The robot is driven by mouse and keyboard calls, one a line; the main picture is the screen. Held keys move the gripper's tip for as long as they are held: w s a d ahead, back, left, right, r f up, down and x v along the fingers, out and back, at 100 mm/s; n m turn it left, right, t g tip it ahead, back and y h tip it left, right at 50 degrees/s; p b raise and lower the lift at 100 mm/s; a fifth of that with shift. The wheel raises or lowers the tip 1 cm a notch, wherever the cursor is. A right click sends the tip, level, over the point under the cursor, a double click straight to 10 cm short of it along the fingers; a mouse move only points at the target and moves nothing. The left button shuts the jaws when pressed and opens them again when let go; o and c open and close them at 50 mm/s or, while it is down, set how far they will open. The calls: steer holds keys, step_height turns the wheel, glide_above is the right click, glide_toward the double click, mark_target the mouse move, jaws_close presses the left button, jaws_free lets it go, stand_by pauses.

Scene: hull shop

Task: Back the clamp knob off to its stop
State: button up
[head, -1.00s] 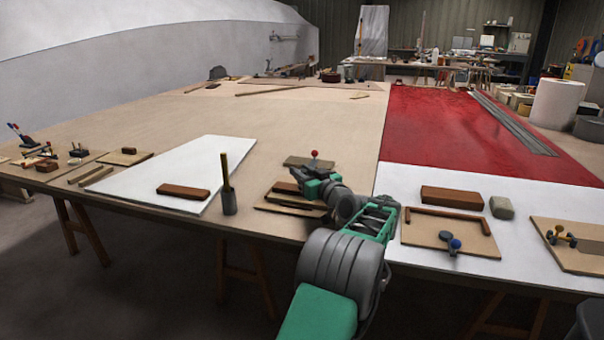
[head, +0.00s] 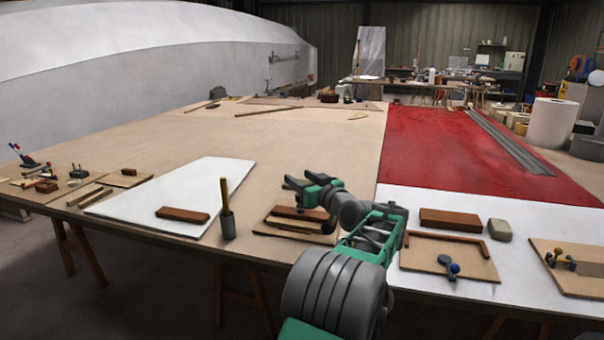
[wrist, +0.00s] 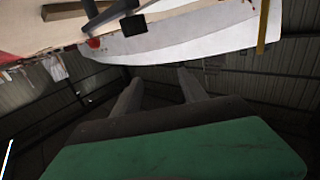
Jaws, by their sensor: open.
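My gripper (head: 300,187) is open and empty above the near table edge, over a tan board with brown blocks. Its two fingers show apart in the wrist view (wrist: 160,90). The red ball knob seen earlier behind it is now hidden, probably by the gripper. I cannot tell which is the clamp knob. The wrist view shows a grey bar with a black block (wrist: 133,25) at the top.
A dark cup with an upright wooden handle (head: 227,222) stands left of my gripper. A brown block (head: 182,214) lies on a white sheet (head: 150,200). Right of my arm are a red-brown block (head: 450,219) and a grey block (head: 499,229). The table behind is mostly clear.

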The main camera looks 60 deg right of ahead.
steer(key=s+a+r, duration=0.5)
steer(key=a, duration=0.4)
steer(key=shift+a+r+p, duration=0.25)
steer(key=shift+r+p, duration=0.15)
steer(key=shift+p, duration=0.05)
steer(key=shift+w, duration=0.1)
